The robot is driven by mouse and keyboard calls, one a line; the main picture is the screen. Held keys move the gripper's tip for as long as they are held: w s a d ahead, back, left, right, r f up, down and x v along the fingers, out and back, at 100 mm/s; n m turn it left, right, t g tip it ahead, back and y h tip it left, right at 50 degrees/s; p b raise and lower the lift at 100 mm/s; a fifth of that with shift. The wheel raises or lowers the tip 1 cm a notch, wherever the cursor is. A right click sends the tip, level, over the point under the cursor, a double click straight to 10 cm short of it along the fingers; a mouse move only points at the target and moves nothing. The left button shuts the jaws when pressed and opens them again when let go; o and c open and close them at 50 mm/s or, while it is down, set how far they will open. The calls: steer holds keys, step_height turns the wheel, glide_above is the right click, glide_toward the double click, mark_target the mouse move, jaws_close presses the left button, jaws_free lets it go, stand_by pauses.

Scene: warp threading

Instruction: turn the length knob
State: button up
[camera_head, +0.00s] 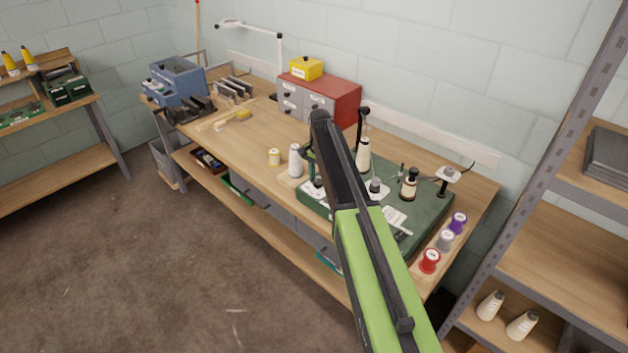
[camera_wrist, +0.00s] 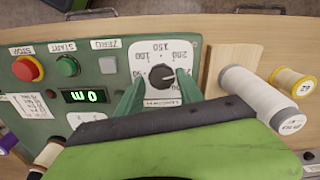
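The length knob (camera_wrist: 162,77) is a dark round knob on a white dial plate printed with numbers, upper middle in the wrist view. The plate is on the green machine panel (camera_wrist: 40,128). My gripper (camera_wrist: 160,84) has two green fingers, one on each side of the knob. They stand apart, with the knob between them and gaps showing; I cannot tell whether either touches it. In the head view my arm covers the knob, and the green machine base (camera_head: 428,205) shows beside it.
Thread spools (camera_head: 430,261) line the bench's right end.

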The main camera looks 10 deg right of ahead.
mark_target(319, 182)
steer(key=shift+o, duration=0.9)
steer(key=shift+s+a, duration=0.1)
steer(key=shift+a, duration=0.1)
steer(key=shift+r, duration=0.1)
step_height(319, 182, up, 17)
steer(key=p, duration=1.7)
steer(key=shift+r, duration=0.15)
steer(key=shift+s, duration=0.1)
